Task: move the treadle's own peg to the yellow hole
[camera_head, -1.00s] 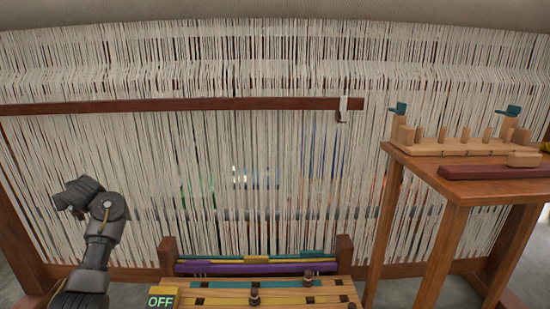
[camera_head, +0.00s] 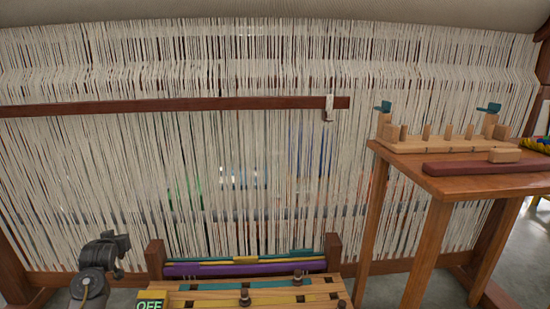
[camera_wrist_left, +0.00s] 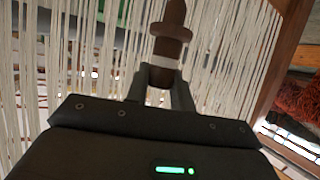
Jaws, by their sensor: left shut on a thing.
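My left gripper (camera_wrist_left: 163,84) is shut on a dark brown peg (camera_wrist_left: 172,38) with a wide collar and a pale band, held pointing away from the wrist. In the head view only a part of my left arm shows at the lower left; the gripper itself is out of that picture. The treadle board (camera_head: 215,300) lies at the bottom centre, with teal and yellow strips, dark slots and brown pegs (camera_head: 298,277) standing in it. Its lower part is cut off by the frame. I cannot tell which hole is the yellow one. My right gripper is not in view.
The loom's pale warp threads (camera_head: 230,150) fill the background, crossed by a brown bar (camera_head: 170,104). Purple, teal and yellow bars (camera_head: 240,268) lie behind the board between wooden posts. A wooden table (camera_head: 470,184) at right carries a pegged rack (camera_head: 450,146) and a dark red bar.

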